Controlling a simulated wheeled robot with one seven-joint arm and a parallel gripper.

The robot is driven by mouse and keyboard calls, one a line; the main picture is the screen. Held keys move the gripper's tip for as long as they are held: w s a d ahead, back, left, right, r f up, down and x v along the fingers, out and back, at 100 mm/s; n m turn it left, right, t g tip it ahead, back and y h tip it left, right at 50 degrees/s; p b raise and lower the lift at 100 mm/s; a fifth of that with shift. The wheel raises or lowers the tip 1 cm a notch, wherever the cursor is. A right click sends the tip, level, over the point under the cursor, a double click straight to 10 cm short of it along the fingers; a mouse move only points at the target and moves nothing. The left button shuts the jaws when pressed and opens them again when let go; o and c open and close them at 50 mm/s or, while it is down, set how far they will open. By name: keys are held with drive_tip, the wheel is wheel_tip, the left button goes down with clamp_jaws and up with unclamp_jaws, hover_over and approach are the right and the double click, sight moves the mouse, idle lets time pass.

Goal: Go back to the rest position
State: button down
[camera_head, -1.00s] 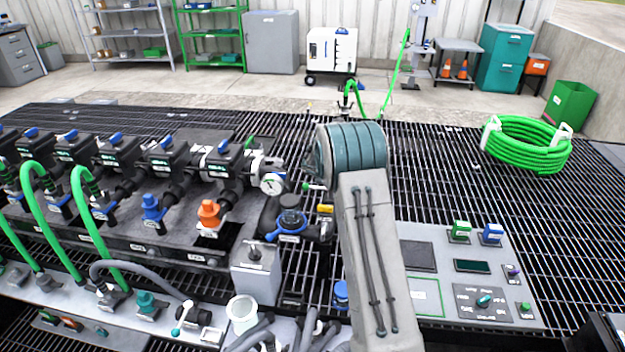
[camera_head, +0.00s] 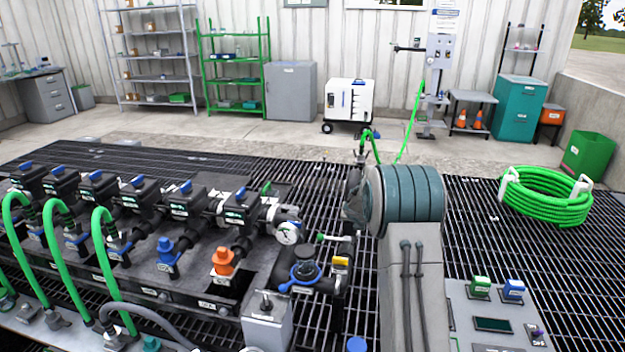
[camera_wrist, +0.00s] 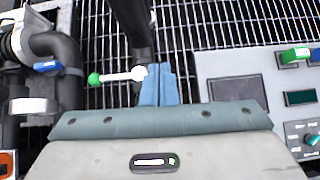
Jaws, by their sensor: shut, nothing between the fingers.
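My gripper (camera_wrist: 160,84) shows in the wrist view as two blue-grey fingers close together, with nothing between them. It points at the dark grating beside a white lever with a green knob (camera_wrist: 117,76). I cannot tell whether the fingers touch the lever or only overlap it in the picture. In the head view my arm rises at the centre right, and its grey-green joint hides the gripper.
The valve manifold (camera_head: 150,270) with green hoses stands at left. A control panel (camera_head: 500,315) with green and blue buttons lies at right. A coiled green hose (camera_head: 546,195) rests on the grating (camera_head: 330,175). A white wheeled cabinet (camera_head: 349,101) stands behind on open floor.

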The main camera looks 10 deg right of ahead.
drive_tip(key=s+a+r+m+g, duration=0.1)
drive_tip(key=s+a+r+m, duration=0.3)
drive_tip(key=s, duration=0.3)
drive_tip(key=s+a+r+m+g, duration=0.1)
drive_tip(key=s+r+m, duration=0.3)
drive_tip(key=s+m, duration=0.25)
drive_tip(key=s+a+r+m, duration=0.3)
drive_tip(key=s+r+m, duration=0.1)
drive_tip(key=s+m, duration=0.2)
drive_tip(key=s+a+m+g+y, duration=0.1)
drive_tip(key=s+a+m, duration=0.2)
drive_tip(key=s, duration=0.5)
drive_tip(key=s+a+m+g+y, duration=0.1)
drive_tip(key=s+a+m, duration=0.2)
drive_tip(key=s+m, duration=0.3)
drive_tip(key=s+a+m+g+y, duration=0.1)
drive_tip(key=s+a+m, duration=0.3)
drive_tip(key=s, duration=0.7)
drive_tip(key=shift+s+f+m+y, duration=0.25)
drive_tip(key=shift+f+m+y, duration=0.2)
drive_tip(key=shift+m, duration=0.3)
